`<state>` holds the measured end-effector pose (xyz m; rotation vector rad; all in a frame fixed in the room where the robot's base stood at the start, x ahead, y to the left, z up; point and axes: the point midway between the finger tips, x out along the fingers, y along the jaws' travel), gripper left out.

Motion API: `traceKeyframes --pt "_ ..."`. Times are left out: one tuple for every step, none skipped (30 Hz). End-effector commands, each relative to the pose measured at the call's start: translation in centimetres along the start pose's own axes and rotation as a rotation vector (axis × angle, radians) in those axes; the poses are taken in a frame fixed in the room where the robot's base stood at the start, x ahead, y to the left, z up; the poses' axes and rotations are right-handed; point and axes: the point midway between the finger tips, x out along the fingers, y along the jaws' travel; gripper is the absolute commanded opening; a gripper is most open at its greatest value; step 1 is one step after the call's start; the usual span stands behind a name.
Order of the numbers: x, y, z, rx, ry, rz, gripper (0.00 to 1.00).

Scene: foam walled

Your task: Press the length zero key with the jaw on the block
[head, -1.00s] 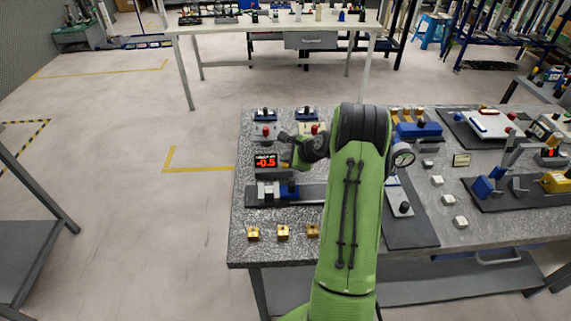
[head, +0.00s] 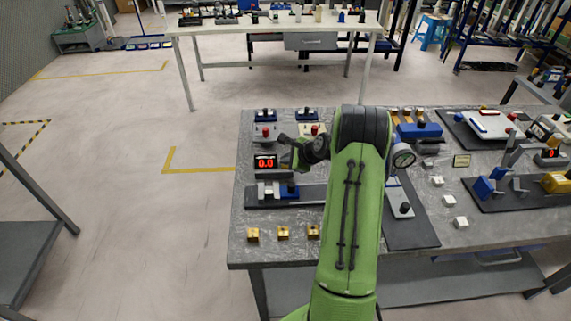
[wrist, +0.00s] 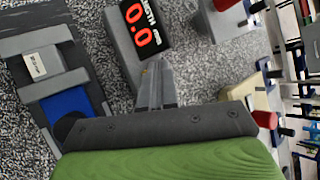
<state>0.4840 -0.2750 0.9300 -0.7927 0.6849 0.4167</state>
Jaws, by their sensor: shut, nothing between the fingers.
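The length readout (head: 265,162) stands on the left part of the granite table and shows 0.0 in red. It also shows large in the wrist view (wrist: 138,28), with LENGTH on its face. My gripper (head: 285,140) is shut and empty beside the readout. In the wrist view its fingertips (wrist: 155,68) are at the readout's lower front edge, over the key area. The key is hidden or too small to make out, so I cannot tell whether they touch it. The measuring fixture with its block and blue jaw (head: 288,191) sits in front of the readout; the jaw (wrist: 68,103) appears against the block (wrist: 42,62).
Several brass blocks (head: 283,233) lie along the front edge. Small stations with red and black knobs (head: 265,132) stand behind the readout. A dial gauge (head: 403,159), white cubes (head: 461,222) and other fixtures fill the right side.

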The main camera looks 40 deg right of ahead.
Motion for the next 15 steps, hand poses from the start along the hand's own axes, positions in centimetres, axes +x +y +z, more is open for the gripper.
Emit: traceKeyframes --pt "-0.39 -0.26 0.24 0.0 0.001 0.0 0.0" --pt "-0.54 -0.37 0.35 0.0 0.001 0.0 0.0" --pt "-0.73 -0.52 0.49 0.0 0.001 0.0 0.0" --pt "-0.87 -0.62 0.59 0.0 0.001 0.0 0.0" --pt "-0.99 -0.71 0.68 0.0 0.001 0.0 0.0" --pt "-1.11 -0.79 0.77 0.0 0.001 0.0 0.0" --pt "-1.15 -0.82 0.81 0.0 0.001 0.0 0.0" --pt "-1.15 -0.83 0.81 0.0 0.0 0.0 0.0" --pt "-1.12 -0.8 0.79 0.0 0.0 0.0 0.0" --pt "-1.09 -0.78 0.77 0.0 0.0 0.0 0.0" --pt "-1.07 -0.77 0.76 0.0 0.0 0.0 0.0" --pt "-1.05 -0.76 0.75 0.0 0.0 0.0 0.0" --pt "-1.05 -0.75 0.75 0.0 0.0 0.0 0.0" --pt "-1.04 -0.75 0.74 0.0 0.0 0.0 0.0" --pt "-1.07 -0.78 0.77 0.0 0.0 0.0 0.0"
